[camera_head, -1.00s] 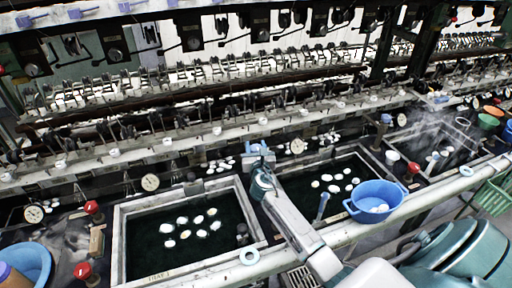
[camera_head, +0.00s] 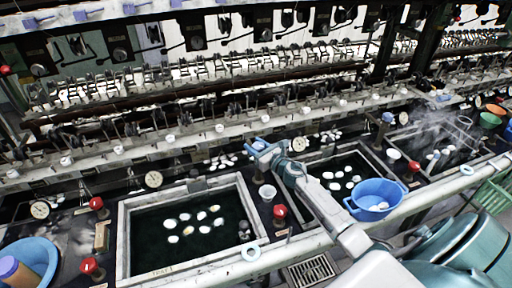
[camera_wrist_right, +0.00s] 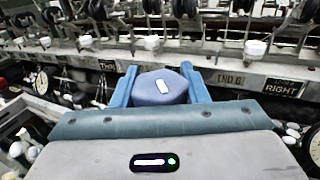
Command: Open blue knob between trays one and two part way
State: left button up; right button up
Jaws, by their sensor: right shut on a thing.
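My right gripper (camera_head: 260,147) reaches in between tray one (camera_head: 124,240) and tray two (camera_head: 372,158), at the back ledge. In the right wrist view its two blue fingers (camera_wrist_right: 160,86) are shut on the sides of the blue knob (camera_wrist_right: 172,92), which has a slightly tilted white mark on top. In the head view the knob is too small to tell from the fingers. Tray one holds dark water with several white cocoons. Tray two is partly hidden behind my right arm. My left gripper is not in view.
A white cup (camera_head: 267,192) and a red knob (camera_head: 280,211) stand between the trays, close to my arm. A blue bowl (camera_head: 365,208) sits at tray two's front right. Dial gauges (camera_head: 299,144) and reeling machinery line the back. A blue basin (camera_head: 42,252) is at the left.

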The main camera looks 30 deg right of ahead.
jog(key=shift+n+y, duration=0.3)
jog(key=shift+y, duration=0.2)
jog(key=o, duration=1)
jog(key=shift+c, duration=0.2)
jog(key=shift+s, duration=0.1)
jog(key=shift+s+d+f+b, duration=0.15)
jog(key=shift+s+b, duration=0.25)
jog(key=shift+s, duration=0.1)
jog(key=b+v, duration=0.2)
jog(key=v, duration=0.4)
jog(key=shift+s+r+b, duration=0.2)
jog(key=shift+r+b, duration=0.05)
jog(key=shift+b, duration=0.1)
